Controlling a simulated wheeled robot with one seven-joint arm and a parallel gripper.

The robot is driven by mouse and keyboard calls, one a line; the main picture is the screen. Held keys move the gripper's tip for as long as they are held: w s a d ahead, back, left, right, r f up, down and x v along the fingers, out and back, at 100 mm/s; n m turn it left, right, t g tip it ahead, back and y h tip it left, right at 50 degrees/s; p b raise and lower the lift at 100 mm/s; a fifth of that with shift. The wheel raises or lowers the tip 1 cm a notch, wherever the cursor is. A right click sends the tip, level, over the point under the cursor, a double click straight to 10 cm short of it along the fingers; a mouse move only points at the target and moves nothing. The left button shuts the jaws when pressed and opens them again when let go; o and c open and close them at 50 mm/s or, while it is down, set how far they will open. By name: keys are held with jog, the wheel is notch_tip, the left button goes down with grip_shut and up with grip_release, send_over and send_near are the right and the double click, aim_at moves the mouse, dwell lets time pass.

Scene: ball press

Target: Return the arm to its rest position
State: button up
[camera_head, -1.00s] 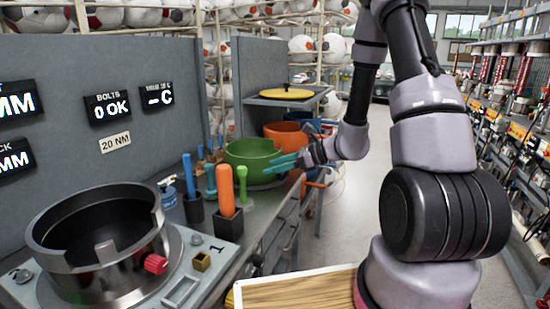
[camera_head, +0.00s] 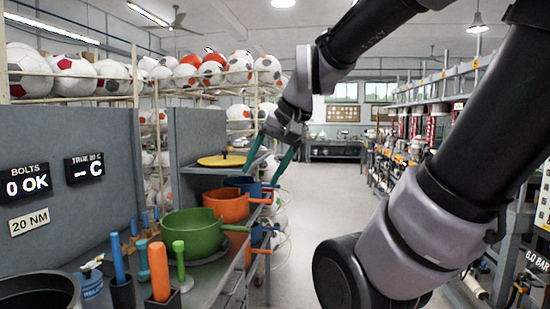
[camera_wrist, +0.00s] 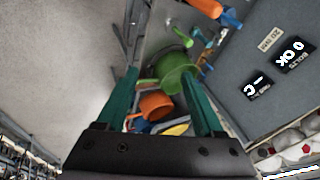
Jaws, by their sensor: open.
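My gripper (camera_head: 270,158) is in the upper middle of the head view, with its two teal fingers spread and pointing down. It is empty. It hangs in the air above and in front of the orange pot (camera_head: 228,205) and the yellow lid (camera_head: 222,160); nothing appears to touch it. In the wrist view my gripper (camera_wrist: 165,95) also shows its two fingers wide apart, with the green pot (camera_wrist: 177,72) and the orange pot (camera_wrist: 155,106) seen between and beyond them. My arm reaches in from the right of the head view.
The bench holds the green pot (camera_head: 192,232), a blue pot (camera_head: 243,185) and upright handled tools (camera_head: 159,270). A grey panel (camera_head: 60,150) with displays stands at the left. Racks of balls (camera_head: 75,75) line the back left. The aisle floor (camera_head: 325,200) is clear.

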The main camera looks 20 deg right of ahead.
jog(key=shift+s+d+r+n+t+h, duration=0.2)
jog(key=shift+s+d+r+t+h, duration=0.15)
jog(key=shift+d+r, duration=0.25)
jog(key=shift+s+d+r+n+t+h, duration=0.2)
jog(key=shift+s+d+r+t+h, duration=0.1)
jog(key=shift+d+r+t, duration=0.25)
jog(key=shift+a, duration=0.1)
dwell(0.4)
